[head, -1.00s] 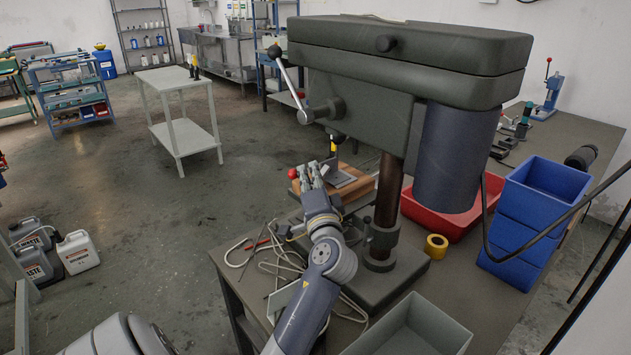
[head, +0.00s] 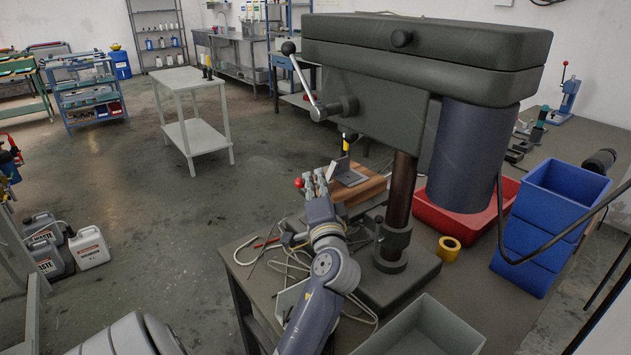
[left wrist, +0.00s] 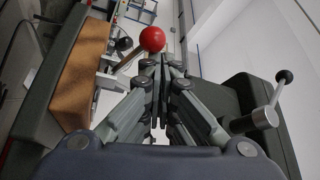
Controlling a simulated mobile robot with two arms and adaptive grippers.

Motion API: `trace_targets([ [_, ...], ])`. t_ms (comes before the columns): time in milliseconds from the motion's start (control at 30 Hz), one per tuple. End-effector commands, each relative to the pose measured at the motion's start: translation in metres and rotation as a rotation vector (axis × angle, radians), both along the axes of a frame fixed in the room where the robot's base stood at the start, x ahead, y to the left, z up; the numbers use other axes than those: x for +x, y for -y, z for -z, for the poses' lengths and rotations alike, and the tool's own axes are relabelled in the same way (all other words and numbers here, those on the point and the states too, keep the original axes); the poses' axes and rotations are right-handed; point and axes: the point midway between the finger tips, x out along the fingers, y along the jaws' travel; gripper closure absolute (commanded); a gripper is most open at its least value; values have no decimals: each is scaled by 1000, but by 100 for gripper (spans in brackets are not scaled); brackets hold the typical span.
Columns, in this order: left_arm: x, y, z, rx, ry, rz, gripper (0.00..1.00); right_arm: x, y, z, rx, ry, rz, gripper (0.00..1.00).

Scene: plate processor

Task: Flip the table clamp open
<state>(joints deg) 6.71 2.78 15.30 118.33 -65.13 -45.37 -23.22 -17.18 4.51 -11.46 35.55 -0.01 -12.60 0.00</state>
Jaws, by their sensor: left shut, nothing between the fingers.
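The table clamp's red ball knob (head: 299,183) shows at the left end of the drill press table, beside a wooden block (head: 374,187) with a grey metal plate (head: 347,173) on it. My left gripper (head: 314,179) is shut and empty, its fingertips just right of the knob. In the left wrist view the red knob (left wrist: 152,39) sits just beyond the closed fingertips (left wrist: 162,64), on a lever running down-left. I cannot tell whether the fingers touch it. The clamp's body is mostly hidden by my gripper. My right gripper is out of view.
The drill press (head: 425,60) rises close to the right of my left gripper, with its feed handle (head: 303,80) above. A grey bin (head: 425,325), yellow tape roll (head: 448,248), red tray (head: 470,215) and blue bins (head: 545,230) stand around its base. Cables lie on the bench.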

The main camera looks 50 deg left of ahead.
Motion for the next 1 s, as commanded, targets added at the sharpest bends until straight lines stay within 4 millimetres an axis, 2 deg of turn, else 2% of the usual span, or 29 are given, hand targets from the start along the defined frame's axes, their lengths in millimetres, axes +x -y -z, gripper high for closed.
trace_targets([
  [267, -2, 3, 2, -2, -1, -1, 100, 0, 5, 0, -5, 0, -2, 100],
  [700, -36, 55, 13, -3, -2, 0, 100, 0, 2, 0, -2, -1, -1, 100],
  [1000, -41, 62, 13, 1, -1, 0, 100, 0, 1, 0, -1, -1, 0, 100],
])
